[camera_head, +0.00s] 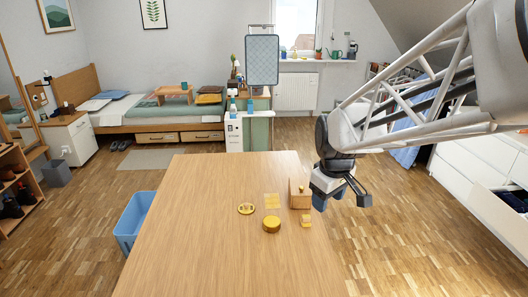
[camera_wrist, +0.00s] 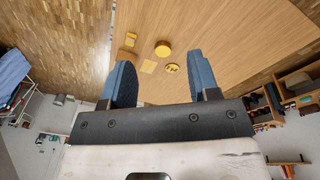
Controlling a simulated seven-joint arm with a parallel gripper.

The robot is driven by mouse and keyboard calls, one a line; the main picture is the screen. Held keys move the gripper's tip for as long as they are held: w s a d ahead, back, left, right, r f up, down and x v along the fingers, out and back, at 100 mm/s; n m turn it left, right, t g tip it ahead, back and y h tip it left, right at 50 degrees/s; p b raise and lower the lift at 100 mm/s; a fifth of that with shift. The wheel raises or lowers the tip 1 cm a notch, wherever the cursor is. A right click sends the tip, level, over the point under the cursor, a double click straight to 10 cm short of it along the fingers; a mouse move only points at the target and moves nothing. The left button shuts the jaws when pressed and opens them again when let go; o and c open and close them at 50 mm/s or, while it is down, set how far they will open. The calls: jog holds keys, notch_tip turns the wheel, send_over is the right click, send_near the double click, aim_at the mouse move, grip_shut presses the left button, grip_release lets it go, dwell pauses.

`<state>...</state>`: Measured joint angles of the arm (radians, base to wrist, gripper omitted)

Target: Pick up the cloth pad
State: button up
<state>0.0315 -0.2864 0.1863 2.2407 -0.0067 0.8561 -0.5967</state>
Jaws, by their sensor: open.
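The cloth pad appears to be the flat, pale yellow square (camera_head: 272,201) lying on the wooden table (camera_head: 200,225). In the wrist view the pad (camera_wrist: 148,66) shows between my fingers, some distance beyond them. My gripper (camera_head: 341,200) is open and empty, off to the right of the pad and above the table's right edge. Both blue-padded fingers (camera_wrist: 160,62) show apart in the wrist view. Nothing covers the pad in the head view.
A blue bin (camera_head: 132,222) stands left of the table. The table's left side is clear.

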jog(key=w+d+f+n, duration=0.1)
jog(key=w+f+n, duration=0.2)
jog(key=w+f, duration=0.35)
jog(key=w+d+f+n, duration=0.1)
jog(key=w+f+n, duration=0.25)
jog(key=w, duration=0.65)
jog(key=n+g, duration=0.2)
jog(key=n, duration=0.3)
send_over(307, 216)
notch_tip(307, 216, down, 15)
jog(key=shift+s+f, duration=0.1)
jog(key=shift+f, duration=0.1)
jog(key=shift+w+f, duration=0.25)
jog(key=shift+f, duration=0.1)
jog(key=shift+f, duration=1.25)
jog(key=shift+f, duration=0.1)
jog(key=shift+s+a+f, duration=0.1)
jog(key=shift+f, duration=2.45)
